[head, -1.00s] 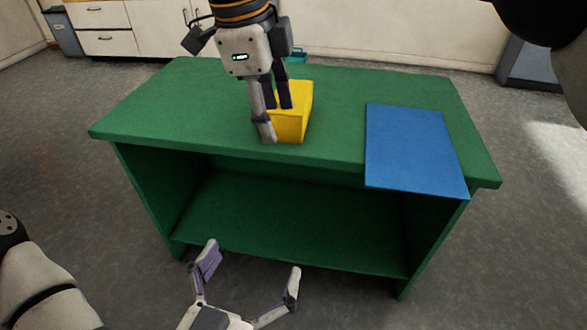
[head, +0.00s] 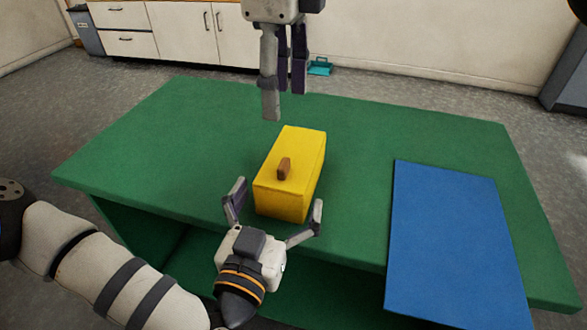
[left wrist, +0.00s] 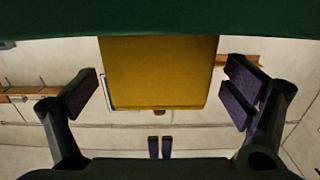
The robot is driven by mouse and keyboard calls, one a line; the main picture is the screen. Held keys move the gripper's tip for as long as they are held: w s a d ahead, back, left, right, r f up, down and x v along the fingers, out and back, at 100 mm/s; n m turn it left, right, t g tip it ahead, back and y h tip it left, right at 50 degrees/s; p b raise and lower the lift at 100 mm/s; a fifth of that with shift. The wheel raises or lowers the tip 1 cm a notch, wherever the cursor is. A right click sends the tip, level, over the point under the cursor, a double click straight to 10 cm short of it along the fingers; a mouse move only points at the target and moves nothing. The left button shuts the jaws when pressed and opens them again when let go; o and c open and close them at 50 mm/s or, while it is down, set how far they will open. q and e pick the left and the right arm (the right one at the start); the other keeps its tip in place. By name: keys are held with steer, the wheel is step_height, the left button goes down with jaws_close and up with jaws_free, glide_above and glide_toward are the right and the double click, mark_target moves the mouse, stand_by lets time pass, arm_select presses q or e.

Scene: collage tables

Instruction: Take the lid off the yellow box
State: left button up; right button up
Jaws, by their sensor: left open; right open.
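The yellow box (head: 288,195) stands on the green table with a brown handle (head: 284,168) on its top; I cannot make out the lid's seam. My left gripper (head: 277,199) is open at the box's near end, one finger to each side, apparently not touching. In the left wrist view the picture is upside down, and the yellow box (left wrist: 158,70) hangs between the open fingers with a gap on both sides. My right gripper (head: 284,103) is open and empty, above and beyond the box, clear of the handle.
The green table (head: 150,160) has free room left of the box and behind it. A flat blue sheet (head: 450,240) lies on the right side. White cabinets (head: 185,35) and a small teal object (head: 320,67) are beyond the table.

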mark_target(293, 153)
arm_select(q)
steer(key=shift+x, duration=1.75)
steer(key=c, duration=1.8)
steer(key=shift+d, duration=0.1)
arm_select(e)
steer(key=f+y, duration=0.1)
steer(key=f, duration=0.5)
steer(key=f+t+y, duration=0.1)
steer(key=f+y, duration=0.1)
steer(key=f, duration=0.4)
steer(key=shift+d+f, duration=0.1)
steer(key=shift+d, duration=0.1)
jaws_close()
